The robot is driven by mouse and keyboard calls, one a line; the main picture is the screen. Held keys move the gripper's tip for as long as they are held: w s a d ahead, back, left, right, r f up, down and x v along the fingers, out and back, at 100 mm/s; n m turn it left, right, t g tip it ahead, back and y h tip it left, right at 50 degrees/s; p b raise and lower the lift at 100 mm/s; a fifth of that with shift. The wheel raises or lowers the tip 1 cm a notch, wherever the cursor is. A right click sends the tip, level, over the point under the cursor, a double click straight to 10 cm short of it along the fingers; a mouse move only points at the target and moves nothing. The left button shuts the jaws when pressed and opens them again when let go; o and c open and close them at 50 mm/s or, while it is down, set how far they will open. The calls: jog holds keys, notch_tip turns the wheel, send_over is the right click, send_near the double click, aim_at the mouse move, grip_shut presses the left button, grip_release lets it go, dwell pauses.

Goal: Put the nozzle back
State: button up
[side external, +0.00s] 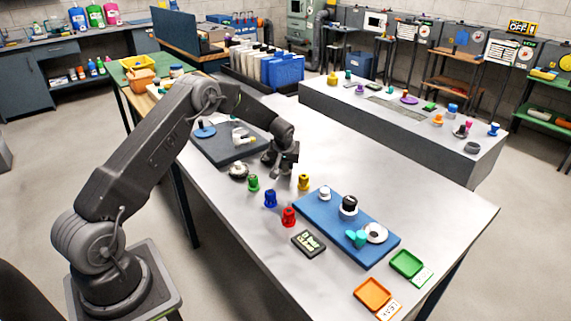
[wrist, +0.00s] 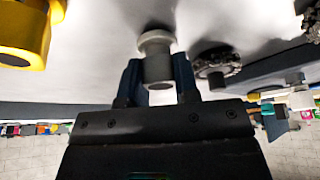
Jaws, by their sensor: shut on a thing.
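My gripper (side external: 284,168) hangs low over the near table, behind the row of coloured nozzles. I cannot tell whether the nozzle touches the table. A yellow nozzle (side external: 303,182) stands close by, and it shows large in the wrist view (wrist: 28,35). Green (side external: 253,183), blue (side external: 270,199) and red (side external: 289,217) nozzles stand nearer.
A blue board (side external: 340,230) at right carries a white knob, a black-topped piece, a teal piece and a white disc. A dark toothed ring (wrist: 216,67) lies near the gripper. A dark tray (side external: 225,152) lies behind it. Orange (side external: 372,294) and green (side external: 406,263) trays lie in front.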

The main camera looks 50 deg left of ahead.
jog(key=shift+f, duration=0.2)
jog(key=o, duration=1)
jog(key=s+d+r+m, duration=0.1)
jog(key=s+d+r, duration=0.25)
jog(key=r, duration=0.65)
jog(key=s+d+r, duration=0.3)
jog(key=d+r, duration=0.2)
jog(key=r, duration=0.4)
jog(key=s+d+r+m+t+h, duration=0.1)
jog(key=s+d+r+m+t, duration=0.15)
jog(key=s+d+r, duration=0.65)
jog(key=s+d+m, duration=0.1)
jog(key=s+d, duration=0.2)
jog(key=s, duration=0.4)
jog(key=s+d+m+h, duration=0.1)
jog(key=s+d+m, duration=0.1)
jog(key=s, duration=0.5)
jog(key=s+d+m+h, duration=0.1)
jog(key=s+d+m, duration=0.1)
jog(key=s+d, duration=0.2)
jog(key=shift+s+m, duration=0.25)
jog(key=shift+s, duration=1.35)
